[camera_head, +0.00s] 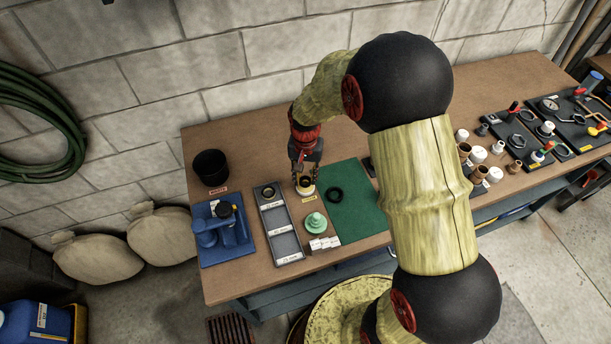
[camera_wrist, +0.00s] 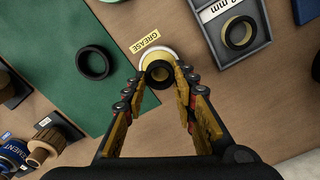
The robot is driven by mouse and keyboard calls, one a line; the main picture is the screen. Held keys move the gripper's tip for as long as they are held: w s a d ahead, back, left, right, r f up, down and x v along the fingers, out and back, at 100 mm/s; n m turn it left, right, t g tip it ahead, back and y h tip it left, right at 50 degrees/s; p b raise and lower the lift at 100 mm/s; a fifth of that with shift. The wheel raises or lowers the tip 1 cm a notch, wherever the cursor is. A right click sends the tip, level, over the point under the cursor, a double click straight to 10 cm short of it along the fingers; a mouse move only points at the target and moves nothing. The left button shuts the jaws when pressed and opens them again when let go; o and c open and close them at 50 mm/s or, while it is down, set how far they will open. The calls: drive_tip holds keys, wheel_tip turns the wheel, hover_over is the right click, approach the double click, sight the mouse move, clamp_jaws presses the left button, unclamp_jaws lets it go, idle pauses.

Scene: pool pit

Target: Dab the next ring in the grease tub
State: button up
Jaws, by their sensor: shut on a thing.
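My gripper (camera_wrist: 160,80) is shut on a small black ring (camera_wrist: 158,69), holding it over or in the white grease tub (camera_wrist: 144,58). Yellow grease shows through and around the ring; I cannot tell whether the ring touches it. A GREASE label (camera_wrist: 145,41) lies beside the tub. In the head view my gripper (camera_head: 305,168) points down at the tub (camera_head: 306,191), and its fingers hide most of the ring. A larger black ring (camera_wrist: 94,62) lies flat on the green mat (camera_wrist: 100,22); it also shows in the head view (camera_head: 334,195).
A grey sorting tray (camera_head: 290,243) stands left of the tub, with a ring (camera_head: 268,193) in its far compartment. A green domed piece (camera_head: 315,222) and white blocks (camera_head: 324,243) stand nearer. A blue pump (camera_head: 222,229), a black bucket (camera_head: 210,166) and right-hand fittings flank the area.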

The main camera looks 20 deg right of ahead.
drive_tip(key=shift+s+f, duration=0.1)
drive_tip(key=shift+f, duration=0.3)
idle(1.3)
drive_tip(key=shift+r+p, duration=2.4)
drive_tip(key=shift+r, duration=1.2)
drive_tip(key=shift+f, duration=0.1)
